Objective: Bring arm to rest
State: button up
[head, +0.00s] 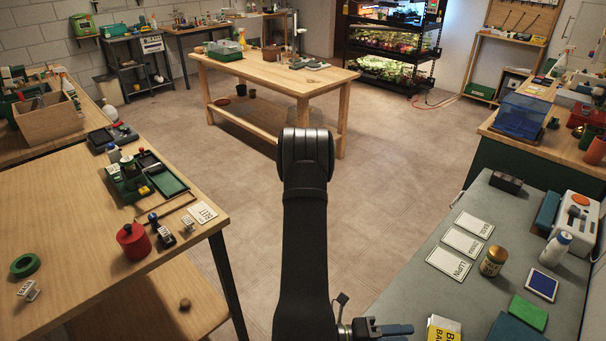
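My black arm (305,225) rises through the middle of the head view, with its rounded joint over the open floor in front of the wooden table. My gripper (395,330) shows only in part at the bottom edge, low and right of the arm, beside the grey-topped bench. Blue-grey finger-like parts point right there. Most of the gripper is cut off by the frame, so whether it is open, shut or holding something cannot be told.
The grey bench (425,290) at right holds white cards (462,242), a gold-lidded jar (493,261) and a yellow box (443,328). The left wooden bench (75,230) carries a red pot (133,241) and stamps. A wooden table (275,75) stands behind. The floor between is clear.

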jog(key=shift+w+d, duration=0.15)
jog(key=shift+d, duration=4.75)
jog(key=shift+d+f, duration=0.4)
jog(key=shift+f, duration=0.2)
notch_tip(320, 180, up, 3)
jog(key=shift+w+r, duration=0.1)
jog(key=shift+r, duration=2.55)
